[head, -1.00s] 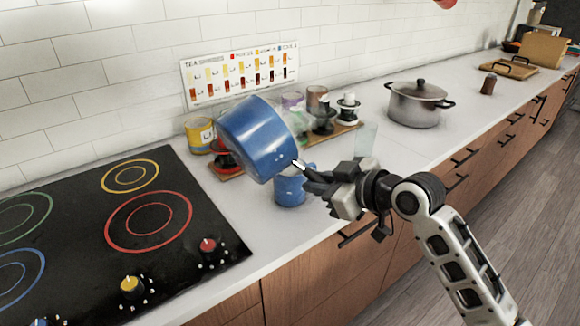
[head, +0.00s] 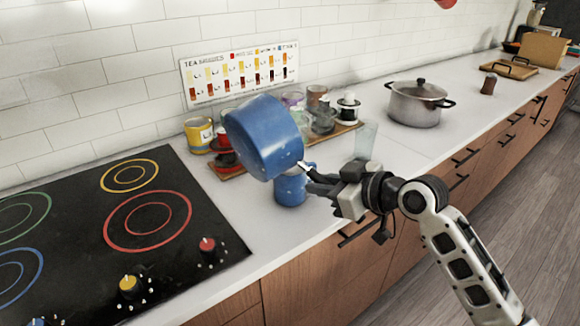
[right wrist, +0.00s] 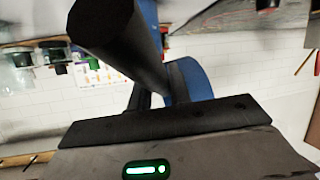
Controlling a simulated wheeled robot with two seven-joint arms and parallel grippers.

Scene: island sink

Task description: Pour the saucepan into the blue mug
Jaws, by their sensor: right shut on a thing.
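The blue saucepan (head: 262,138) is in the air, tilted on its side, its base and outer wall facing me. My right gripper (head: 312,174) is shut on its handle at the pan's right. The blue mug (head: 291,190) stands upright on the counter below the pan's right part, which hides the top of the mug. The pan's opening faces away, so its contents cannot be seen. In the right wrist view the dark handle (right wrist: 120,40) runs up from the jaws, and part of the blue pan (right wrist: 190,82) shows behind. My left gripper is not in view.
A black cooktop (head: 75,215) with coloured rings lies at the left. A wooden tray (head: 226,171) with several cups runs behind the pan. A clear glass (head: 366,140) stands behind my wrist. A lidded steel pot (head: 416,106) stands farther right.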

